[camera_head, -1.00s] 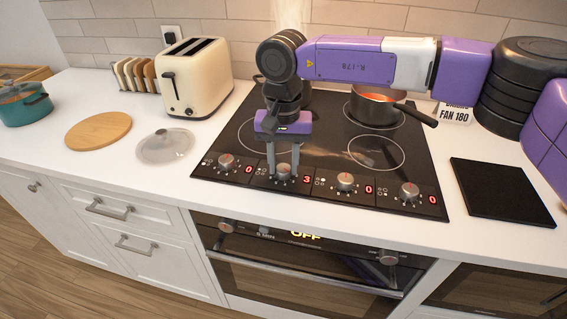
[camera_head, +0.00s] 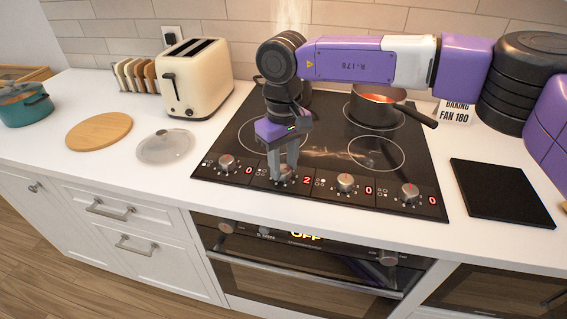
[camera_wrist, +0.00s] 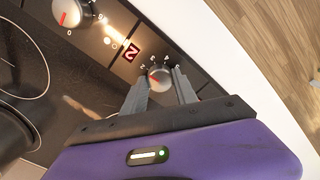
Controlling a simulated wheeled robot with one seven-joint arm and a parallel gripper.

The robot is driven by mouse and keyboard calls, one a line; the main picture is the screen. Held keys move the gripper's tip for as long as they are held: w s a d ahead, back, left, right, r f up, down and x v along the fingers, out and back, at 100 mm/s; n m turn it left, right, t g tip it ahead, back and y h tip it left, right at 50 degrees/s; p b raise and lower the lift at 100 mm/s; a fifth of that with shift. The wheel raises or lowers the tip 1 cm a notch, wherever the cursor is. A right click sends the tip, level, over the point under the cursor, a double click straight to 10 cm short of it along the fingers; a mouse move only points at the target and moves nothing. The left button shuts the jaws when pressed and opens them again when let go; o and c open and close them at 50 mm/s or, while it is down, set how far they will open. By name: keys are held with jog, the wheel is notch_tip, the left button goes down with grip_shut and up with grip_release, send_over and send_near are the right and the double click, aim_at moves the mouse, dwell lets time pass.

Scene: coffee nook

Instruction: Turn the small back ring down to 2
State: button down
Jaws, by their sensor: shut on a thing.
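My gripper (camera_head: 283,172) is shut on the second knob from the left (camera_head: 281,177) on the black hob's front strip. In the wrist view the fingers (camera_wrist: 160,88) stand on either side of this silver knob (camera_wrist: 159,76). The red display beside it (camera_head: 307,181) reads 2, and the same 2 shows in the wrist view (camera_wrist: 131,52). The other three knobs, far left (camera_head: 227,163), third (camera_head: 346,183) and far right (camera_head: 409,193), each have a display reading 0. The small burner icons beside the knobs are too small to read surely.
A copper-toned saucepan (camera_head: 376,103) stands at the hob's back right, its handle pointing right. A second pot is mostly hidden behind my arm. A glass lid (camera_head: 166,147), cream toaster (camera_head: 194,80) and black mat (camera_head: 501,193) lie around the hob. The oven display reads OFF.

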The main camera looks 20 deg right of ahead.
aim_at(283, 169)
dwell(0.4)
jog(key=c, duration=1)
grip_release()
jog(key=shift+o, duration=0.2)
jog(key=shift+r, duration=0.15)
notch_tip(283, 169, up, 8)
jog(key=shift+f, duration=0.2)
